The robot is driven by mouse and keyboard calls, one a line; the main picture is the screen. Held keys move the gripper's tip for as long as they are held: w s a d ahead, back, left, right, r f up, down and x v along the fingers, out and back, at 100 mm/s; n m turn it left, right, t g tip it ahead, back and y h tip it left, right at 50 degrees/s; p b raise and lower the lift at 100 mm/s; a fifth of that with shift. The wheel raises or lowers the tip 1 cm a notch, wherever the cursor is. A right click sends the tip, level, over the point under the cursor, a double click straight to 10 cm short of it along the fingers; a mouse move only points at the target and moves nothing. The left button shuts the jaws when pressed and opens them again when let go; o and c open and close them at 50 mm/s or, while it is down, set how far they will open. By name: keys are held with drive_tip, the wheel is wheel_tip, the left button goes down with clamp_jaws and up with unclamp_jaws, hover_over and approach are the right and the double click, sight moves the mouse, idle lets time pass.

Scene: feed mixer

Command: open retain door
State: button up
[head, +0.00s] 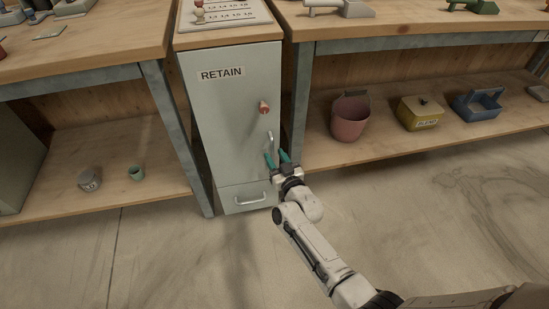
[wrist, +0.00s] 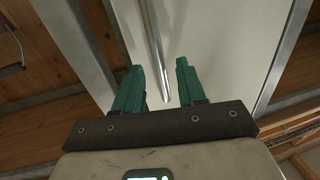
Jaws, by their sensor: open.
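The retain door (head: 222,110) is the grey-white front of a narrow cabinet labelled RETAIN, and it looks shut. Its metal bar handle (head: 270,138) is at the right side, below a red knob (head: 264,107). My gripper (head: 276,156) is open and empty just below the handle in the head view. In the wrist view the handle (wrist: 153,45) is a slanted bar. Its lower end lies in the gap between the green fingers of my gripper (wrist: 158,67). Neither finger clearly touches it. The pale door (wrist: 222,50) fills the middle behind.
A drawer (head: 228,195) with its own handle is below the door. Wooden benches flank the cabinet. The right lower shelf holds a pink bucket (head: 350,117), a yellow box (head: 420,112) and a blue carrier (head: 478,104). Open concrete floor (head: 160,260) lies in front.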

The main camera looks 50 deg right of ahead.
drive_tip(key=shift+w+d, duration=0.25)
drive_tip(key=shift+w, duration=0.4)
drive_tip(key=shift+c, duration=0.4)
clamp_jaws()
